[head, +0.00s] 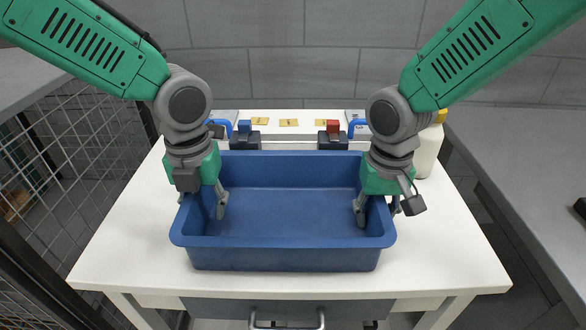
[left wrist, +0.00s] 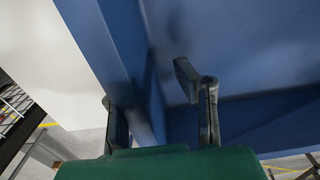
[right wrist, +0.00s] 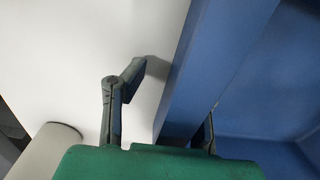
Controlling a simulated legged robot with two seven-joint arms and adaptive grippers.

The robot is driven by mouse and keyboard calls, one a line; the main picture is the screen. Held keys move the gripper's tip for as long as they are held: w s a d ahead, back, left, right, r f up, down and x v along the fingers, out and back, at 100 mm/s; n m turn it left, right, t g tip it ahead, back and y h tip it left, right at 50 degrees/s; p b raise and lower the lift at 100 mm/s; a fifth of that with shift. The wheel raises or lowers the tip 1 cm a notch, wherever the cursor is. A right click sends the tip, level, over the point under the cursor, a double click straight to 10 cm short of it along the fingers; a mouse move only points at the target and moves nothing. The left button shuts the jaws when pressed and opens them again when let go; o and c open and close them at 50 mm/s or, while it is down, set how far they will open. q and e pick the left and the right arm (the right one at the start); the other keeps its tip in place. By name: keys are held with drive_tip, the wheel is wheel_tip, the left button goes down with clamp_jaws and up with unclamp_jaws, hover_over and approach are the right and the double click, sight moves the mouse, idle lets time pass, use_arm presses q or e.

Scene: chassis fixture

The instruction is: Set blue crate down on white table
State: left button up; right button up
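The blue crate (head: 285,258) is on the white table (head: 440,240), upright and empty, with its base appearing to rest on the tabletop. My left gripper (head: 203,203) straddles the crate's left wall, one finger inside and one outside. In the left wrist view its fingers (left wrist: 158,102) are spread, with a gap between the inner finger and the wall. My right gripper (head: 378,212) straddles the right wall in the same way. In the right wrist view its outer finger (right wrist: 120,95) stands clear of the wall; the inner finger is partly hidden behind the wall.
A white bottle (head: 428,150) with a yellow cap stands behind my right gripper. A red block (head: 333,127) and a blue block (head: 244,127) sit on dark fixtures at the back. A mesh cage (head: 80,140) is at left, a grey counter (head: 530,180) at right. The table's front corners are clear.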

use_arm(q)
drive_tip(key=shift+a+f, duration=0.1)
drive_tip(key=shift+a, duration=0.35)
use_arm(e)
drive_tip(key=shift+a, duration=0.45)
use_arm(q)
drive_tip(key=shift+a, duration=0.15)
use_arm(e)
drive_tip(key=shift+a, duration=0.2)
use_arm(q)
drive_tip(key=shift+a+r, duration=0.1)
drive_tip(key=shift+r, duration=0.35)
use_arm(e)
drive_tip(key=shift+a, duration=0.1)
drive_tip(key=shift+d, duration=0.5)
drive_tip(key=shift+a, duration=0.15)
use_arm(q)
drive_tip(key=r, duration=1.1)
drive_tip(key=shift+w+d, duration=0.1)
drive_tip(key=shift+d, duration=0.1)
use_arm(e)
drive_tip(key=shift+a+r, duration=0.15)
drive_tip(key=shift+r, duration=0.2)
wheel_tip(320, 180, up, 11)
